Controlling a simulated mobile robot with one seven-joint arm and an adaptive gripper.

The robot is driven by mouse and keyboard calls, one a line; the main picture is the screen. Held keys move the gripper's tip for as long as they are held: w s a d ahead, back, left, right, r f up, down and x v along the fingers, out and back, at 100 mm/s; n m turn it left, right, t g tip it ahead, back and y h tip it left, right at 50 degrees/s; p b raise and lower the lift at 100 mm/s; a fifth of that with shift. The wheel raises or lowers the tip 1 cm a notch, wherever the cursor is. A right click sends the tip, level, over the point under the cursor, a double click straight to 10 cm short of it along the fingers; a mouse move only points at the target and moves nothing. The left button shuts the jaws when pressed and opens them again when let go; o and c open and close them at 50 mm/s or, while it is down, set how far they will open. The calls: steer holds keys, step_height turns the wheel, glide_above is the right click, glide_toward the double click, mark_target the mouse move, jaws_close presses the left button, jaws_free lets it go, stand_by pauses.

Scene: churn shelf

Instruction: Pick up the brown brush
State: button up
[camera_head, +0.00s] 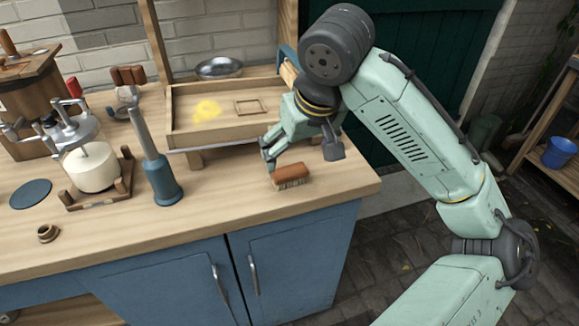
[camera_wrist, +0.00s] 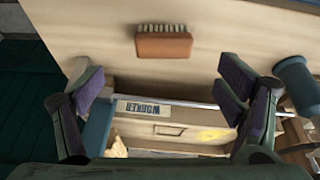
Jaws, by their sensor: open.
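The brown brush (camera_head: 290,176) lies on the wooden worktop near its right front edge, with pale bristles along one side. In the wrist view the brush (camera_wrist: 163,43) lies on the bare worktop beyond the fingertips, roughly between them from side to side. My gripper (camera_head: 298,159) is just behind the brush in the head view, close to the wooden tray. In the wrist view its two fingers are wide apart and my gripper (camera_wrist: 163,84) is open, with nothing between the pads. The brush appears apart from the fingers.
A blue-based tool (camera_head: 163,183) and a white jar in a stand (camera_head: 91,168) are to the left. The worktop around the brush is clear; its right edge is close.

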mark_target(290, 170)
steer(key=p+x, duration=0.1)
steer(key=x, duration=0.7)
steer(key=shift+a+f, duration=0.25)
steer(key=shift+f, duration=0.1)
steer(key=shift+c, duration=0.3)
steer(key=c, duration=1.2)
